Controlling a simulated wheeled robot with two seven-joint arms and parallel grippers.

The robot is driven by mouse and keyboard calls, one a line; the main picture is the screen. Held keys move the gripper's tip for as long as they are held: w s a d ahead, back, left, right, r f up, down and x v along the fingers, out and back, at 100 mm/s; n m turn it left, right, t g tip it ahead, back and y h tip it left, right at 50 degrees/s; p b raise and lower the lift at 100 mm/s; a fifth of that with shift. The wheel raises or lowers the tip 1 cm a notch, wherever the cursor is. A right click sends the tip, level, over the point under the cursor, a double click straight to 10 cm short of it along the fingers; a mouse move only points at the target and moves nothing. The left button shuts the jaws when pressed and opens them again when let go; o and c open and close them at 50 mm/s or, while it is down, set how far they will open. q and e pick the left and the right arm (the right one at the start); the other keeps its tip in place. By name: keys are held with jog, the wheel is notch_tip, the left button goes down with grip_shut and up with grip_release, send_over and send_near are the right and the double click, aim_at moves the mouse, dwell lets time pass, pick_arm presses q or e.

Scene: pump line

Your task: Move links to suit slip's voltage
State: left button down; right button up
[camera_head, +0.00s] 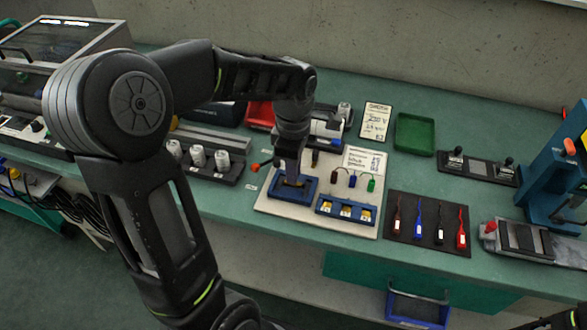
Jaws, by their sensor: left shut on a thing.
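My left gripper (290,178) reaches down from the left over a blue-framed terminal box (277,193) on a white board. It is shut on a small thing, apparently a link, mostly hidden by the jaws. I cannot tell whether that thing touches the terminals. A second blue holder (333,216) in front to the right has several yellow-and-white pieces. The slip (375,122) lies behind the board; its large writing looks like 230 V, but is small and blurred. A printed card (365,160) lies on the board.
A dark mat (428,240) with several coloured leads lies right. A green tray (414,134) is behind; a blue press (556,170) stands far right. Pump parts (198,157) sit left of the board.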

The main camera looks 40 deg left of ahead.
pick_arm(q)
jog(key=shift+f+b, duration=0.5)
jog(key=shift+f, duration=0.15)
dwell(0.8)
jog(key=c, duration=1.3)
grip_release()
jog(key=shift+c, duration=0.2)
jog(key=shift+o, duration=0.8)
jog(key=shift+r, duration=0.15)
jog(key=shift+r+p, duration=2.9)
jog(key=shift+r, duration=0.8)
jog(key=shift+f, duration=0.1)
